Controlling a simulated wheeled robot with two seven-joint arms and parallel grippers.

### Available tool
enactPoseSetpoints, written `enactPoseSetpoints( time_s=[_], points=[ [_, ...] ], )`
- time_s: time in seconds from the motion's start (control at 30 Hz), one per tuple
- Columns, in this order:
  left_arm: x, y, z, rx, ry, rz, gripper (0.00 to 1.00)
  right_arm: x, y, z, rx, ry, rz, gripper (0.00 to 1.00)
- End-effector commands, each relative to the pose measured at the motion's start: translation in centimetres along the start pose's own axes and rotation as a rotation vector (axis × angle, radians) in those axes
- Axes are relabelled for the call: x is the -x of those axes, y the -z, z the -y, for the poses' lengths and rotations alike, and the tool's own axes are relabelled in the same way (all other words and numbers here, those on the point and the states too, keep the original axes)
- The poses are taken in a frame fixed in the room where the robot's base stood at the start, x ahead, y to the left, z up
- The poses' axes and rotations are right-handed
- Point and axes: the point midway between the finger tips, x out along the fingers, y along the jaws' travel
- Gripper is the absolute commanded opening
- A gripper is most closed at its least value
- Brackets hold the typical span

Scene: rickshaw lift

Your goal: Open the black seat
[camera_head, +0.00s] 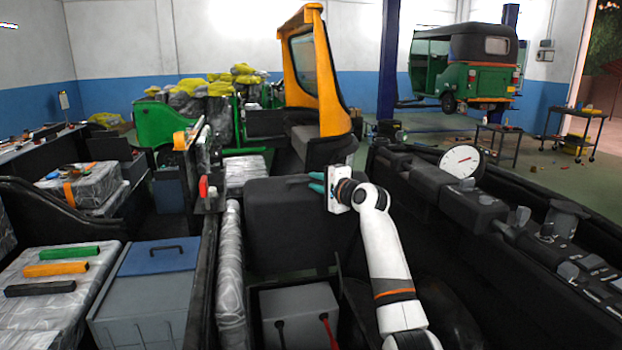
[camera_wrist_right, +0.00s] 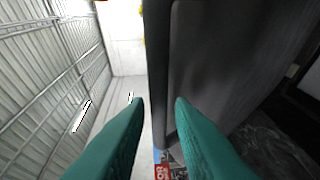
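The black seat (camera_head: 300,225) stands tilted up in the middle of the head view, above an exposed compartment holding a grey battery (camera_head: 300,305). My right gripper (camera_head: 316,182) is at the seat's upper right edge, with its teal fingers pointing left. In the right wrist view, the fingers (camera_wrist_right: 160,102) are spread apart. The dark seat (camera_wrist_right: 225,65) fills the middle and right there, and its edge runs down behind the gap between the fingertips. Whether the fingers touch the seat cannot be told. My left gripper is not in view.
A blue-lidded grey box (camera_head: 150,300) and plastic-wrapped packages (camera_head: 85,185) are on the left. An orange cab frame (camera_head: 328,75) stands behind the seat.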

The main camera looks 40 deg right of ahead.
Motion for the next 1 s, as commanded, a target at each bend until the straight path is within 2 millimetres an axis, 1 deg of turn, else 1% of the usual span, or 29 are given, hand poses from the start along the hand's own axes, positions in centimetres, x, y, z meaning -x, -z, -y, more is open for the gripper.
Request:
enactPoseSetpoints(
  time_s=[0.03,0.2,0.33,0.6,0.73,0.93,1.0],
  points=[
    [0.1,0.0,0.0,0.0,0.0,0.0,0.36,-0.8,0.0,-0.1,-0.002,0.0,-0.001,0.22],
    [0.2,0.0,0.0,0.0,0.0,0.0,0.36,-2.5,0.0,-0.1,0.0,0.0,0.0,0.22],
    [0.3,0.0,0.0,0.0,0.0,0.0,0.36,-3.0,0.0,0.0,0.002,0.0,0.0,0.22],
    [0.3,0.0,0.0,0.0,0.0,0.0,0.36,-3.1,0.0,0.0,0.003,0.001,0.0,0.22],
    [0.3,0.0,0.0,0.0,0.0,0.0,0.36,-3.0,0.0,0.1,0.002,0.001,0.0,0.0],
    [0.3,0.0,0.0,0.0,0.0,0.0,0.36,-3.0,0.0,0.1,0.002,0.001,0.0,0.0],
    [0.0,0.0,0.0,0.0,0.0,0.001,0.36,-3.0,0.1,0.4,0.004,-0.002,0.0,0.0]
  ],
)
